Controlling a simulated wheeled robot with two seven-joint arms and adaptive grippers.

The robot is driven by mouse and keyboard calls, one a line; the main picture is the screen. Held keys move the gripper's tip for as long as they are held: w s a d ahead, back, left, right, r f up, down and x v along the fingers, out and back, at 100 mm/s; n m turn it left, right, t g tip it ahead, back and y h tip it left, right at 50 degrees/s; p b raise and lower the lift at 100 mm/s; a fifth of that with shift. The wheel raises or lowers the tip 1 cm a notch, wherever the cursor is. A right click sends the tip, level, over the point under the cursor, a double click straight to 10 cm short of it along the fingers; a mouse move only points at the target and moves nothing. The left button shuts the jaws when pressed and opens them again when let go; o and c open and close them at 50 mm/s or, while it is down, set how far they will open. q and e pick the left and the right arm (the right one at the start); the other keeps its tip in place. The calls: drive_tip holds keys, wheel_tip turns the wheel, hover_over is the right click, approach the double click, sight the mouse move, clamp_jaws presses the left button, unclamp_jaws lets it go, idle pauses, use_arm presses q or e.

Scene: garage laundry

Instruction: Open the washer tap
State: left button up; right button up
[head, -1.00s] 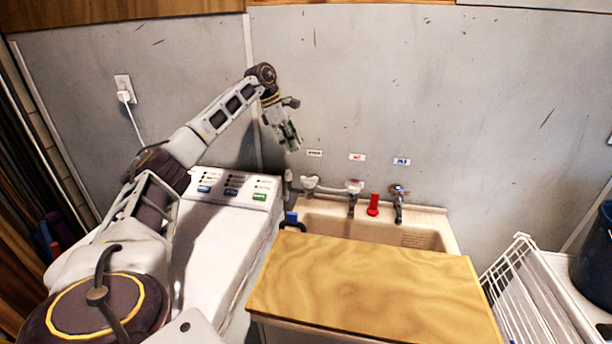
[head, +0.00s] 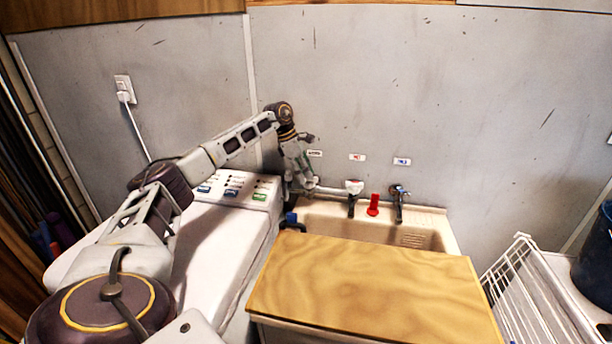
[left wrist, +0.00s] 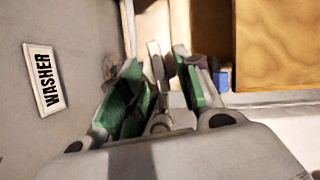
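The washer tap is on the wall below the WASHER label (head: 314,153), which also shows in the left wrist view (left wrist: 44,78). In the head view my left gripper (head: 301,187) is lowered over the tap and hides most of it. In the left wrist view the gripper (left wrist: 156,66) is open, with its green-padded fingers apart. The pale tap handle (left wrist: 156,60) stands between the fingers. I cannot tell whether either finger touches it. My right gripper is not in view.
A tap with a pale handle (head: 354,187), a red object (head: 373,205) and another tap (head: 398,191) are to the right. Below are a sink (head: 440,222) and wooden board (head: 370,290). A white washer (head: 225,232) stands left, a wire rack (head: 525,290) right.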

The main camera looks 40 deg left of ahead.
use_arm(q)
drive_tip(key=shift+w+d+f, duration=0.15)
drive_tip(key=shift+f, duration=0.4)
clamp_jaws()
